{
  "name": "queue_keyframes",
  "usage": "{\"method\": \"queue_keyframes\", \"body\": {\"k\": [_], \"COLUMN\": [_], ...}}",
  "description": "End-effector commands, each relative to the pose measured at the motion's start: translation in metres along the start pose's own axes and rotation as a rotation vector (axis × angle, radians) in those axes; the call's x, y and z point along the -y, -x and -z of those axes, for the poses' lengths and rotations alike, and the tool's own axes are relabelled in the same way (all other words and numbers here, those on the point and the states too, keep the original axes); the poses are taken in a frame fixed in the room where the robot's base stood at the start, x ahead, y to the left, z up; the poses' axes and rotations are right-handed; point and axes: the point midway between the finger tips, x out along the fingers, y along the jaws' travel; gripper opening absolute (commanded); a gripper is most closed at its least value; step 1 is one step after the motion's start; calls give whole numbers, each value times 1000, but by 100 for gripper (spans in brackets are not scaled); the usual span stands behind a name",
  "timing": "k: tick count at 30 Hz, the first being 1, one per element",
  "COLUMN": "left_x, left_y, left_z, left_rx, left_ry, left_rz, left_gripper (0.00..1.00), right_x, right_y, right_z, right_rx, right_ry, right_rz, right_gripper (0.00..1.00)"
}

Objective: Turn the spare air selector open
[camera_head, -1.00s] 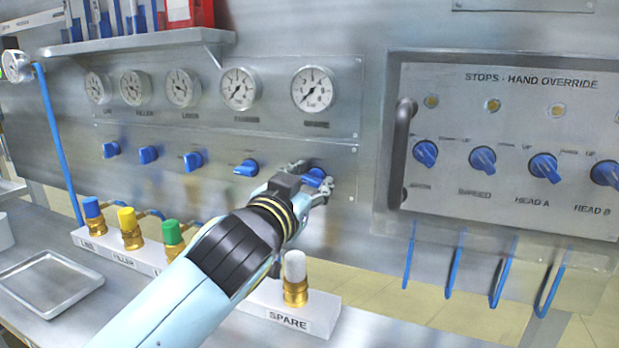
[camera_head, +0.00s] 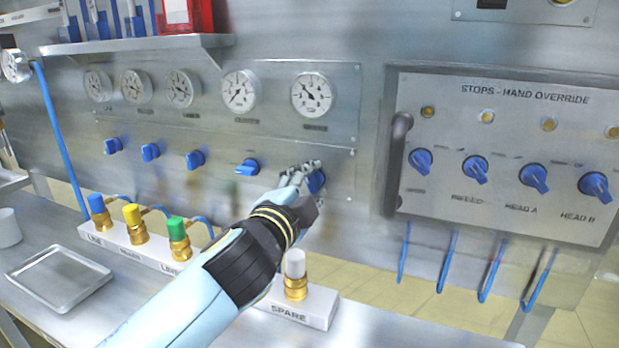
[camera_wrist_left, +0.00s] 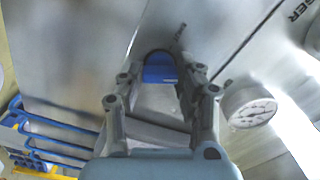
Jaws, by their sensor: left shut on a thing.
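The spare air selector (camera_head: 316,181) is a blue knob at the right end of the row on the steel panel, below the rightmost gauge (camera_head: 312,95). My left gripper (camera_head: 312,178) is shut on it and partly covers it. In the left wrist view the blue knob (camera_wrist_left: 160,72) sits between the two fingertips of the gripper (camera_wrist_left: 160,78). The knob appears turned from level, but its exact angle is partly hidden. The gauge needle points to the upper left. The right gripper is not in view.
Other blue selectors (camera_head: 247,167) stand to the left. A hand override box (camera_head: 500,150) with a handle (camera_head: 397,145) is at right. Below are the SPARE block (camera_head: 325,312) with its white-capped fitting (camera_head: 296,268), several coloured fittings (camera_head: 178,238) and a metal tray (camera_head: 58,278).

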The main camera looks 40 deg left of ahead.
Motion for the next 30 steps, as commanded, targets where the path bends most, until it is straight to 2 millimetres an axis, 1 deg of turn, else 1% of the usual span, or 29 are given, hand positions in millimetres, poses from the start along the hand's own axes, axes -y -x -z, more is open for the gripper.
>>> {"method": "queue_keyframes", "body": {"k": [1, 9, 15, 22, 30], "left_x": [2, 0, 0, -1, -2], "left_y": [0, 0, 0, 0, 0], "left_z": [1, 1, 1, 0, 0], "left_rx": [-1, -2, -2, -1, -1], "left_ry": [-41, -256, -363, -430, -449], "left_rz": [0, 0, 1, 0, 0], "left_gripper": [2, 2, 2, 2, 2], "right_x": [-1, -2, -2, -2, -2], "right_y": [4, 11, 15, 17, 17], "right_z": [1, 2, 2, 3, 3], "right_rx": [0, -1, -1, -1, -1], "right_ry": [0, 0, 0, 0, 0], "right_rz": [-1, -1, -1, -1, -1], "right_gripper": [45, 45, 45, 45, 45]}}
